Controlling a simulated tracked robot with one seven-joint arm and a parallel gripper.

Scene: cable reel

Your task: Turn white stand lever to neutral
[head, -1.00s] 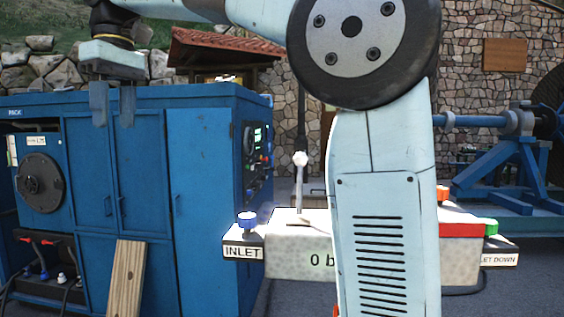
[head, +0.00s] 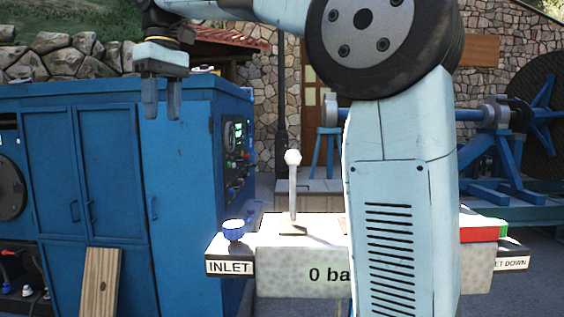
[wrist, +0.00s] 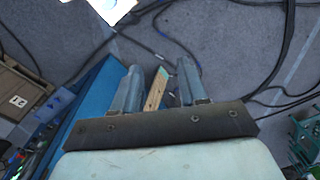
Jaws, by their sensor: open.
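The white stand (head: 285,243) is a pale box with "0 ba" lettering on its front, partly hidden by my arm. Its lever (head: 293,192) is a thin rod with a round white knob, standing nearly upright from a slot in the stand's top. My gripper (head: 163,98) is open and empty, pointing down in front of the blue cabinet's upper part, left of and higher in the picture than the lever. In the wrist view my gripper (wrist: 156,88) shows its two fingers apart. The lever cannot be made out there.
An INLET block with a blue knob (head: 233,231) sits at the stand's left end. A blue cabinet (head: 110,190) fills the left, with a wooden plank (head: 100,283) against it. Blue reel frames stand at right. Cables (wrist: 285,60) lie on the floor.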

